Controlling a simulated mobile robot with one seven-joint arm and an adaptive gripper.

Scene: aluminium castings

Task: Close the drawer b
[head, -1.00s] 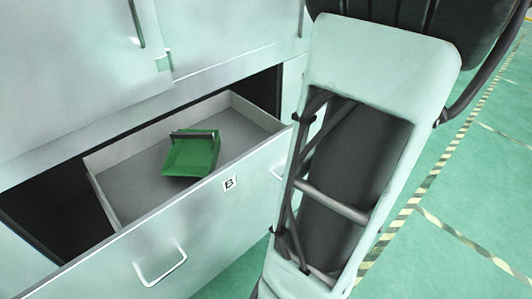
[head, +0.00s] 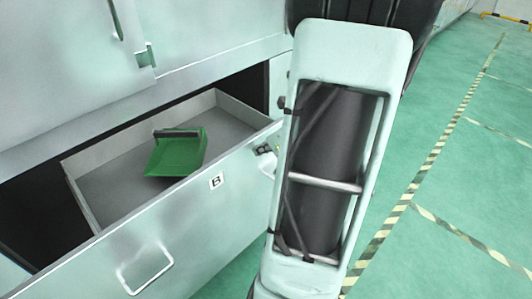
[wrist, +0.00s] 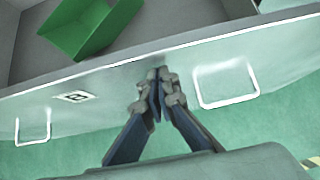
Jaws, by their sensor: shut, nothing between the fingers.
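Drawer b (head: 185,235) stands open in the head view, its pale front marked with a B label (head: 216,181). A bar handle (head: 147,270) sits on its left part; the other handle shows in the wrist view (wrist: 226,85). My gripper (wrist: 157,78) is shut and empty in the wrist view, its tips at the drawer front between the label and the right handle. I cannot tell whether they touch it. In the head view, my arm hides most of the gripper and the front's right end.
A green dustpan-like tray (head: 177,152) lies inside the drawer; it also shows in the wrist view (wrist: 90,25). Pale cabinet doors (head: 65,75) are above. Green floor (head: 455,190) with striped tape is open at the right.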

